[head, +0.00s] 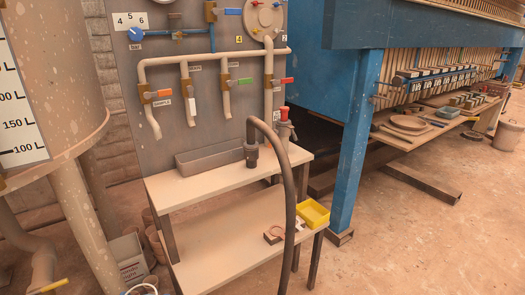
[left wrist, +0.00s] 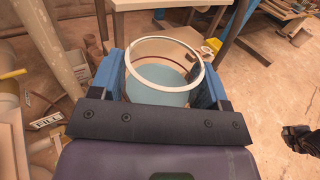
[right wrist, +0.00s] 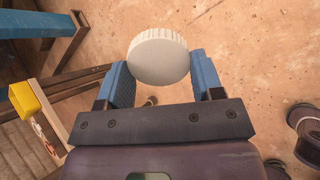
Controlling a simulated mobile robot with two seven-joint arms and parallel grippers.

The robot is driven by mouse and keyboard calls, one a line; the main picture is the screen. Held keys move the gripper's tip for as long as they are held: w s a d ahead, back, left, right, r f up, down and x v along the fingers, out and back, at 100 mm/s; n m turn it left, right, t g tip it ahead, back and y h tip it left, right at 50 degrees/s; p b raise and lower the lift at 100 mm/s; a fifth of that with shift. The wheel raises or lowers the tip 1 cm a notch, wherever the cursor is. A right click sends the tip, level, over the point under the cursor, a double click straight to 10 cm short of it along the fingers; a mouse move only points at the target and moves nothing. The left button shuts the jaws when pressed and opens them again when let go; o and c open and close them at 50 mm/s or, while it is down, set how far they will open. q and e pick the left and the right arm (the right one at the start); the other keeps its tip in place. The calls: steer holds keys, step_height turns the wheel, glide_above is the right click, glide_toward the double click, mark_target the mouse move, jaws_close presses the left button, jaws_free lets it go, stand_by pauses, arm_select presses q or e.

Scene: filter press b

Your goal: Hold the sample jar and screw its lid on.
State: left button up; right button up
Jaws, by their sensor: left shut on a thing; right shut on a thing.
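The sample jar (left wrist: 163,97) is in the left wrist view, an open-topped jar with a pale rim and a light blue inside. My left gripper (left wrist: 163,85) is shut on it, one blue finger on each side. The mouth of the jar is uncovered. The lid (right wrist: 158,57) is in the right wrist view, round and white with a ribbed edge. My right gripper (right wrist: 160,75) is shut on it, with the lid out at the fingertips. Jar and lid are apart. Neither gripper shows in the head view.
A two-level bench (head: 225,250) holds a yellow tray (head: 312,213) on its lower shelf. A dark hose (head: 288,190) curves up in front. A grey trough (head: 212,156) sits below several taps.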

steer(key=w+a+r+n+t+y, duration=0.1)
steer(key=w+a+r+n+y, duration=0.15)
steer(key=a+r, duration=0.45)
steer(key=w+a+r+n+t+y, duration=0.1)
steer(key=a+r+n, duration=0.15)
steer(key=r, duration=0.75)
steer(key=s+a+r+n+y, duration=0.1)
steer(key=s+a+r+n, duration=0.1)
steer(key=s+a+r, duration=0.2)
steer(key=s+a+r+n+t+y, duration=0.1)
steer(key=s+a+r, duration=0.4)
steer(key=r, duration=0.5)
steer(key=a+n+y, duration=0.1)
steer(key=n, duration=0.1)
steer(key=shift+s+n, duration=0.2)
steer(key=shift+n, duration=0.1)
arm_select(q)
steer(key=shift+d, duration=0.1)
steer(key=d+r+m+g+h, duration=0.1)
steer(key=d+m+g+h, duration=0.3)
steer(key=d+m+h, duration=0.4)
steer(key=d+h, duration=0.3)
steer(key=d, duration=0.4)
steer(key=shift+w+h, duration=0.2)
steer(key=shift+h, duration=0.1)
steer(key=shift+d, duration=0.1)
